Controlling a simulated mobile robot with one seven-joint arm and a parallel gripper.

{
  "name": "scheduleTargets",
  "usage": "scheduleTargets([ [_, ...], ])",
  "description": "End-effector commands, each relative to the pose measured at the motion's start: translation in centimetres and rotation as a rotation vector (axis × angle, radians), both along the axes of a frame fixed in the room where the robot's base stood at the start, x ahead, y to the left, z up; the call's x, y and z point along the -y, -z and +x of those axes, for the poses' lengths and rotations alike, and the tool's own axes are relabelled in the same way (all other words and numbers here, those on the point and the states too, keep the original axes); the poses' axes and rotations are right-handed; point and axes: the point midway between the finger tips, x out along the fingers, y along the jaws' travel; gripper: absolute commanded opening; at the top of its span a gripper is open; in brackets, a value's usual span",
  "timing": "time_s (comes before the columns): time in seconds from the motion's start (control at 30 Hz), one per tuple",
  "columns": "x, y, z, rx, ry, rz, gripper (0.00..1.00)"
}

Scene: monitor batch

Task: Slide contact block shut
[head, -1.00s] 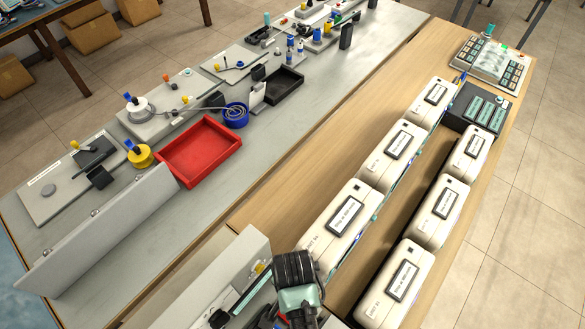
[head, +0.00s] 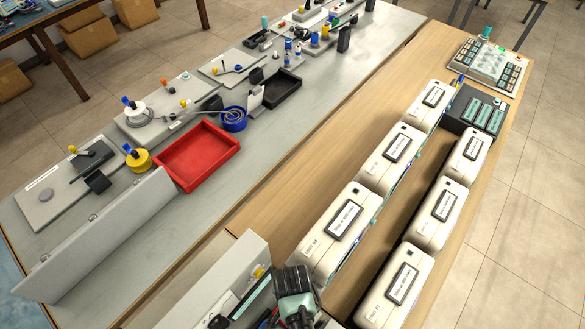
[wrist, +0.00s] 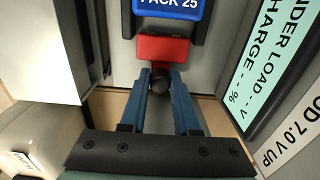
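In the wrist view a red contact block (wrist: 163,47) sits at the upper middle, just below a blue pack (wrist: 168,7) labelled "PACK 25" in a dark holder. A round black knob (wrist: 159,82) stands out from the red block's near side. My gripper (wrist: 161,76) has its two blue fingers on either side of this knob, with no clear gap visible, tips close to the red block. In the head view my gripper (head: 296,307) is at the bottom middle, beside an upright grey housing (head: 245,257); its fingers and the block are hidden there.
In the wrist view a green display (wrist: 262,65) on a grey panel is close on the right, and a white panel (wrist: 40,50) on the left. In the head view white units (head: 337,228) stand in rows to the right. A red tray (head: 198,157) lies on the grey bench.

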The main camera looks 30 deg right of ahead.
Motion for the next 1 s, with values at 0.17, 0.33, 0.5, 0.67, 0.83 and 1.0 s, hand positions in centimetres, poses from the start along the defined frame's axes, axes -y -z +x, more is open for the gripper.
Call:
scheduleTargets([
  [0.17, -0.01, -0.01, -0.01, 0.0, 0.0, 0.0, 0.0],
  [0.33, -0.02, -0.01, -0.02, 0.0, 0.0, 0.0, 0.0],
  [0.5, -0.02, -0.01, -0.02, 0.0, 0.0, 0.0, 0.0],
  [0.67, -0.01, -0.01, -0.03, 0.0, 0.0, 0.001, 0.0],
  [0.83, -0.02, -0.01, -0.03, -0.001, 0.0, 0.001, 0.0],
  [1.0, -0.02, -0.01, -0.03, -0.001, 0.0, 0.001, 0.0],
])
